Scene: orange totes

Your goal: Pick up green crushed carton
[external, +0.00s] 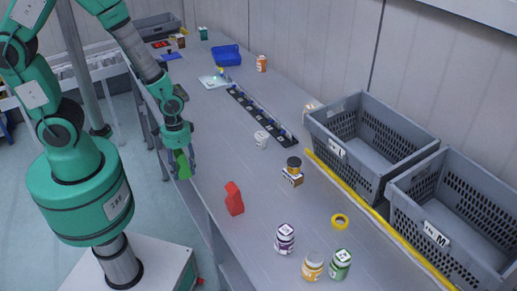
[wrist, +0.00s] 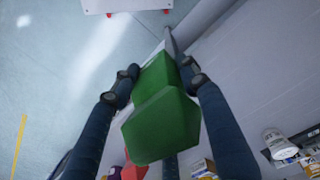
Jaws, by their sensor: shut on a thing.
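The green crushed carton (wrist: 160,118) is between the two dark fingers of my gripper (wrist: 160,80) in the wrist view. The fingers press on its two sides, and the carton looks bent in the middle. In the external view, my gripper (external: 178,158) points down at the left edge of the table, with the green carton (external: 182,165) in it. The floor shows beneath and around the carton in the wrist view. The carton's exact height over the table edge is hard to tell.
A red crushed carton (external: 234,199) stands near the table's left edge. Several jars, a yellow tape roll (external: 340,221) and a white cup (external: 262,139) are on the table. Two grey crates (external: 345,152) (external: 447,240) stand along the right side. A blue tray (external: 227,56) is farther back.

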